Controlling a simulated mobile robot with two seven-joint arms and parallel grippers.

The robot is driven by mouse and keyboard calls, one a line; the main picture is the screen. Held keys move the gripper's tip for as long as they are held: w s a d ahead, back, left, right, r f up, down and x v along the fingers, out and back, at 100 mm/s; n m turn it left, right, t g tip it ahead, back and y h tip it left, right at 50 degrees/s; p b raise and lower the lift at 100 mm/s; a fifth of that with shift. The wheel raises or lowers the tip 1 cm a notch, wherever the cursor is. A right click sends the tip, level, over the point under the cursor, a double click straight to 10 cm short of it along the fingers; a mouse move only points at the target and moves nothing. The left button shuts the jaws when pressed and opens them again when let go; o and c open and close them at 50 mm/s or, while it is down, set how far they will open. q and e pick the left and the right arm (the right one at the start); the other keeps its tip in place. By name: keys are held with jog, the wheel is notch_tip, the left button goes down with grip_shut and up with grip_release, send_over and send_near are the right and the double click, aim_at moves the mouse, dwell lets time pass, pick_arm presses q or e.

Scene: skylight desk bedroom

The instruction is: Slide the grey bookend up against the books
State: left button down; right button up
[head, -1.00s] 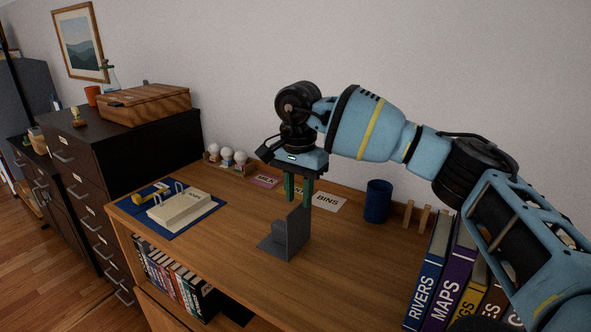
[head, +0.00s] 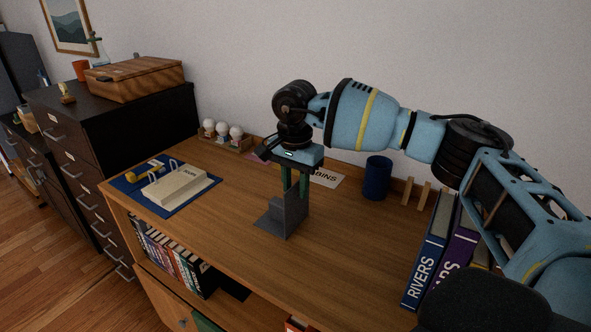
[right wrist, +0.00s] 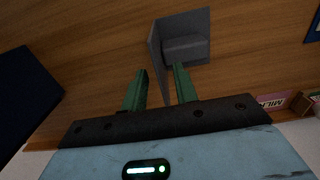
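The grey bookend (head: 287,219) stands on the wooden desk, left of the books and well apart from them. It has an upright plate and a low foot. The standing books, among them blue RIVERS (head: 427,255) and a purple one (head: 458,248), are at the desk's right, partly hidden by my right arm. My right gripper (head: 295,188) points down at the top of the bookend. In the right wrist view its green fingers (right wrist: 159,82) are apart, with the bookend's plate (right wrist: 159,62) between them and a gap showing at the left finger. My left gripper is out of view.
A blue cup (head: 377,178) and small wooden pegs (head: 416,192) stand at the back. A BINS card (head: 327,178) lies behind the gripper. A blue mat (head: 130,183) with a cream box (head: 175,187) is at left. The desk between bookend and books is clear.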

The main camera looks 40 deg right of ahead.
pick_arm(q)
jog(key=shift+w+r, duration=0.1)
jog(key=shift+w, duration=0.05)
pick_arm(e)
jog(key=shift+f, duration=1)
grip_shut()
